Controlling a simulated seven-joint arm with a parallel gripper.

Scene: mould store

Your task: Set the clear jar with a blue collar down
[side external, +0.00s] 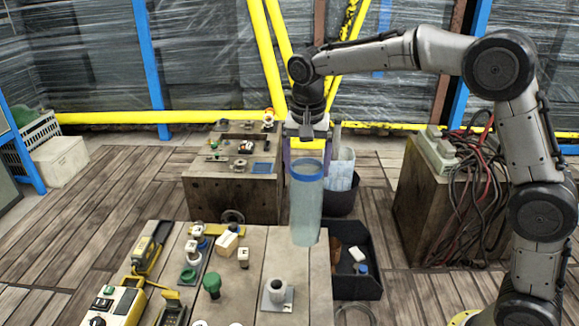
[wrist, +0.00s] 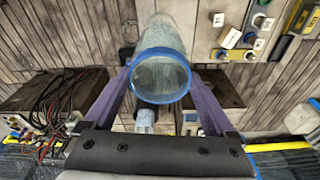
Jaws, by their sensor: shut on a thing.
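The clear jar (side external: 305,215) has a blue collar (side external: 307,169) round its top and hangs nearly upright. My gripper (side external: 307,160) is shut on the jar near the collar. In the wrist view the jar (wrist: 162,75) sits between the two purple fingers of my gripper (wrist: 161,80), its open mouth towards the camera. In the side view the jar's base overlaps the back right part of the near wooden bench (side external: 255,255). I cannot tell the exact gap beneath it.
A grey post on a square plate (side external: 277,292), a green knob (side external: 212,284) and small blocks (side external: 227,241) stand on the bench. A black bin (side external: 357,285) adjoins its right side. A wooden chest (side external: 232,195) stands behind. A cable-draped box (side external: 425,215) is at right.

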